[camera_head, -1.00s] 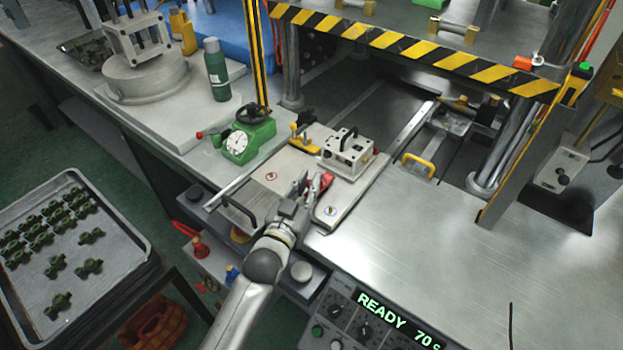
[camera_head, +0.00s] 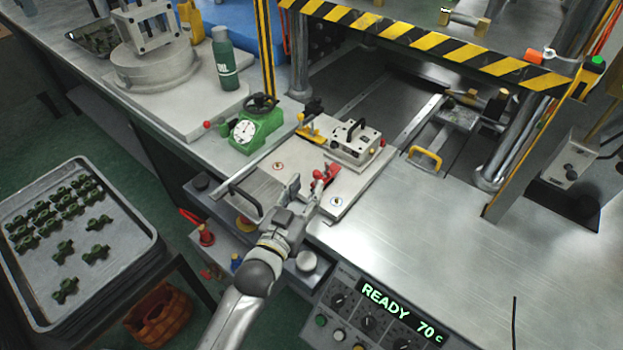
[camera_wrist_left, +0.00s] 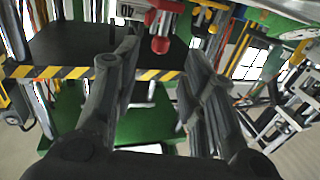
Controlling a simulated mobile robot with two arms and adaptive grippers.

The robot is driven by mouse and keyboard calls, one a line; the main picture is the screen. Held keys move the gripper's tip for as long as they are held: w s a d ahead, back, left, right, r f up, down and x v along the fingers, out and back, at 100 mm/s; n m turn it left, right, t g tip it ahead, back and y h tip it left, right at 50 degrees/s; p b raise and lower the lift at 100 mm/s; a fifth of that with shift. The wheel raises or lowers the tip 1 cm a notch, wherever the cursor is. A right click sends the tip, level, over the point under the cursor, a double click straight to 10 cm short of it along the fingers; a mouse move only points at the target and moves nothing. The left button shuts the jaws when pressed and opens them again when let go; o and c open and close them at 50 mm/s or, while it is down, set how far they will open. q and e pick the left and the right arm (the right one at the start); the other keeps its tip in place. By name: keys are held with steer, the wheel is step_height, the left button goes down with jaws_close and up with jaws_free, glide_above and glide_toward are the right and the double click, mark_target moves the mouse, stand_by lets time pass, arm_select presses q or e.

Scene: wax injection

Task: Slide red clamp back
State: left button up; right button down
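The red clamp (camera_head: 325,176) stands at the front edge of the pale fixture plate (camera_head: 296,154), beside the metal mould block (camera_head: 355,147). My left gripper (camera_head: 305,190) is just in front and to the left of the clamp, with its fingers apart and nothing held. In the left wrist view the red knob of the clamp (camera_wrist_left: 161,43) shows beyond and between the two spread fingers of the left gripper (camera_wrist_left: 165,60). I see a gap between fingers and clamp. My right gripper is not in view.
A black handle (camera_head: 245,200) is left of my gripper. The control panel (camera_head: 375,320) reads READY 70 C.

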arm_select(q)
steer(key=v, duration=0.7)
steer(key=shift+s+a+f, duration=0.1)
steer(key=shift+s, duration=0.05)
stand_by(0.3)
